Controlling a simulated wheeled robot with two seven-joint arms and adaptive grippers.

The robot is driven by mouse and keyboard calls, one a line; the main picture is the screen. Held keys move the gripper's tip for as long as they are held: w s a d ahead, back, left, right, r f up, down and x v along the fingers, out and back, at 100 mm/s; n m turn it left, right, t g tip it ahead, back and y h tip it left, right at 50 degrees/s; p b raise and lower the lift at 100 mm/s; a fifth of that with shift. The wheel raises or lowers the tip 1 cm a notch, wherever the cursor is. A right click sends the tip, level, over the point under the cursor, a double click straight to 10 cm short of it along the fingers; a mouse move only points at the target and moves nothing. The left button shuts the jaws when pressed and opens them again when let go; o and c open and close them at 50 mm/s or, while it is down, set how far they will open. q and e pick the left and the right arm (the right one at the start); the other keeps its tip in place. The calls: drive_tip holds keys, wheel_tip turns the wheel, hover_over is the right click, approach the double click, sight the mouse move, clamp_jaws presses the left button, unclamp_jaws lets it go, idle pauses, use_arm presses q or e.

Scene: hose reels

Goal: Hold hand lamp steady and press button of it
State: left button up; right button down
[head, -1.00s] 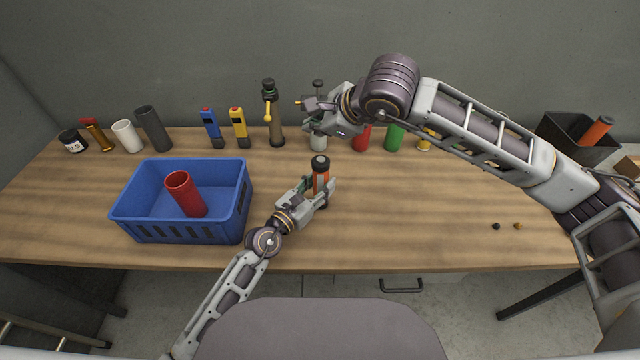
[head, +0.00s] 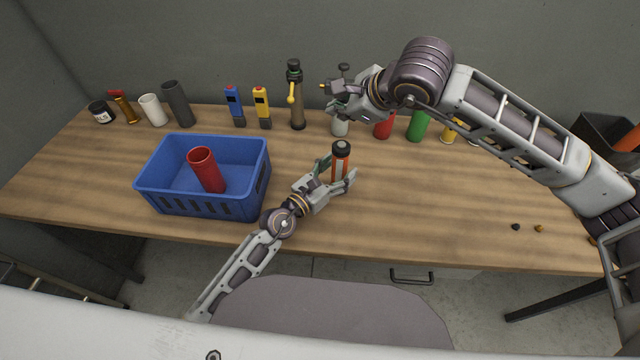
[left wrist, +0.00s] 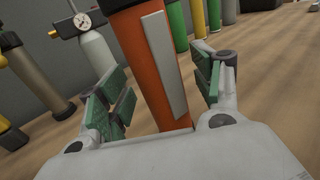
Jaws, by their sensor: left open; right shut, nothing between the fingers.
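The hand lamp, an orange cylinder with a black cap (head: 341,149), stands upright near the middle of the table. It fills the middle of the left wrist view (left wrist: 139,66), with a pale grey strip down its side. My left gripper (head: 339,171) is open, with one finger on each side of the lamp. In the left wrist view the green finger pads (left wrist: 161,90) show gaps to the orange body. My right gripper (head: 336,108) is shut and empty, beyond the lamp near the back row. The lamp's foot is hidden by my left gripper.
A blue crate (head: 203,207) holding a red cylinder (head: 206,170) stands left of my left gripper. A grey bottle with a gauge (left wrist: 97,50) and other cylinders, including a green one (head: 418,126), line the back. The table's right front is mostly clear.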

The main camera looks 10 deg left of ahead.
use_arm(q)
drive_tip(key=shift+v, duration=5.7)
drive_tip(key=shift+a, duration=0.1)
drive_tip(key=shift+s+f, duration=0.1)
